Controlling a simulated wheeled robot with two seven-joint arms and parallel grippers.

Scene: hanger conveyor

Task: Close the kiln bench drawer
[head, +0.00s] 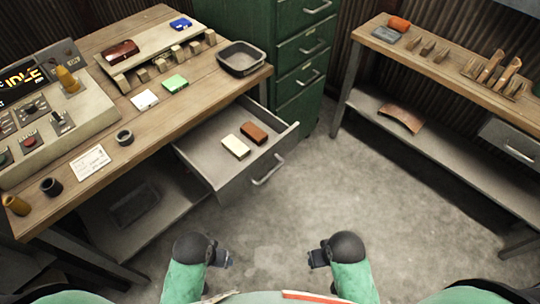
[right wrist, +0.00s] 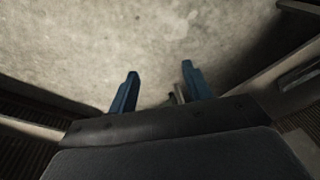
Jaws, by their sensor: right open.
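The drawer (head: 225,178) of the left wooden bench (head: 190,103) is pulled well out and tilts none that I can see. Its front has a metal bar handle (head: 268,170). A cream block (head: 236,147) and a brown block (head: 254,133) lie inside. My left gripper (head: 226,258) is low in the head view, apart from the drawer; its jaws are too small to judge. My right gripper (head: 313,259) is also low, apart from the drawer. In the right wrist view its blue fingers (right wrist: 159,70) stand apart with only floor beyond.
The bench carries a control panel showing IDLE (head: 25,74), a dark tray (head: 243,58) and small items. A green cabinet (head: 302,50) stands behind the drawer. A right bench (head: 450,68) has its own shut drawer (head: 511,142). Concrete floor (head: 340,190) between is clear.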

